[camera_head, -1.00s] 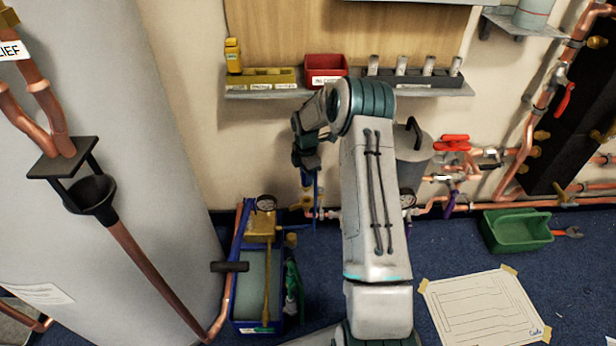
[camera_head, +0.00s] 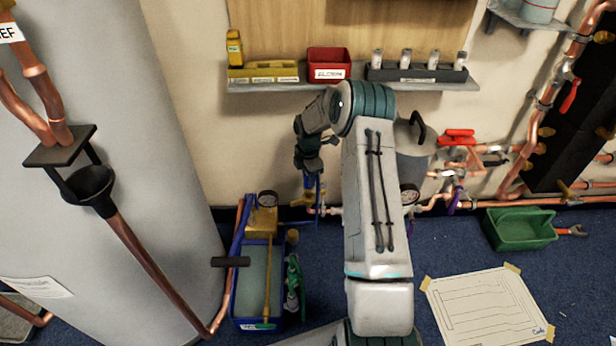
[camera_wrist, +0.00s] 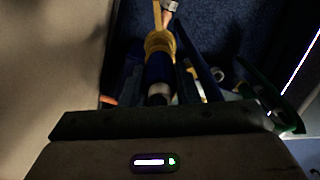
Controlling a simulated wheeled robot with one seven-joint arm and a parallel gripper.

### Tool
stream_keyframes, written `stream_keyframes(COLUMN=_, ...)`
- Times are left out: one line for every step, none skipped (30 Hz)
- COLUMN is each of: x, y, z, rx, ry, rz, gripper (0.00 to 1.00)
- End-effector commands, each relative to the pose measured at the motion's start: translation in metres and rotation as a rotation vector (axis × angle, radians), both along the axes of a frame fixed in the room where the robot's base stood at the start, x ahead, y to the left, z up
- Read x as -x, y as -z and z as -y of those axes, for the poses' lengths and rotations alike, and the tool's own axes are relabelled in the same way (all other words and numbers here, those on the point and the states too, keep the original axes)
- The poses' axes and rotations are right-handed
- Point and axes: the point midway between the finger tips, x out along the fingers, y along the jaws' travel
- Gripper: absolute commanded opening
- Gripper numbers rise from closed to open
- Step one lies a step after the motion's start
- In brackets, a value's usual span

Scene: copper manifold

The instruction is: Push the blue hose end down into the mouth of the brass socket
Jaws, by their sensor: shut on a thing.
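My gripper (camera_head: 311,170) points down near the wall, left of my forearm, and is shut on the blue hose (camera_head: 319,190). In the wrist view the blue hose (camera_wrist: 157,68) runs away from the camera between the dark fingers. Its far end meets the yellow brass socket (camera_wrist: 160,42), which is lined up with it. They look to be touching; I cannot tell how deep the end sits. In the head view the brass socket (camera_head: 307,199) shows as a small yellow patch just below the gripper, mostly hidden by gripper and hose.
A blue tub with a brass pump (camera_head: 262,222) stands left of the socket. Copper pipes with a red-handled valve (camera_head: 458,137) run along the wall at right. A shelf (camera_head: 350,86) with bins is above. A green tray (camera_head: 520,229) lies on the floor.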

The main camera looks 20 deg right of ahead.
Motion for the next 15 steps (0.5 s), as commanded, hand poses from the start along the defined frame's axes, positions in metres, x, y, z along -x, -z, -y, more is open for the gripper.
stream_keyframes(x=0.000, y=0.002, z=0.000, rx=0.000, ry=0.000, rz=0.000, gripper=0.02)
stream_keyframes(x=0.000, y=0.002, z=0.000, rx=0.000, ry=0.000, rz=0.000, gripper=0.02)
stream_keyframes(x=0.000, y=0.004, z=0.000, rx=0.000, ry=0.000, rz=0.000, gripper=0.02)
stream_keyframes(x=0.000, y=0.005, z=0.000, rx=0.000, ry=0.000, rz=0.000, gripper=0.02)
stream_keyframes(x=0.000, y=0.006, z=0.000, rx=0.000, ry=0.000, rz=0.000, gripper=0.02)
stream_keyframes(x=0.000, y=0.008, z=0.000, rx=0.000, ry=0.000, rz=0.000, gripper=0.02)
stream_keyframes(x=0.000, y=0.009, z=0.000, rx=0.000, ry=0.000, rz=0.000, gripper=0.02)
stream_keyframes(x=0.000, y=0.010, z=0.000, rx=0.000, ry=0.000, rz=0.000, gripper=0.02)
stream_keyframes(x=0.000, y=0.012, z=0.000, rx=0.000, ry=0.000, rz=0.000, gripper=0.02)
stream_keyframes(x=0.000, y=0.014, z=0.000, rx=0.000, ry=0.000, rz=0.000, gripper=0.02)
stream_keyframes(x=0.000, y=0.015, z=0.000, rx=0.000, ry=0.000, rz=0.000, gripper=0.02)
stream_keyframes(x=0.000, y=0.017, z=0.000, rx=0.000, ry=0.000, rz=0.000, gripper=0.02)
stream_keyframes(x=0.000, y=0.018, z=0.000, rx=0.000, ry=0.000, rz=0.000, gripper=0.02)
stream_keyframes(x=0.000, y=0.019, z=0.000, rx=0.000, ry=0.000, rz=0.000, gripper=0.02)
stream_keyframes(x=0.000, y=0.021, z=0.000, rx=0.000, ry=0.000, rz=0.000, gripper=0.02)
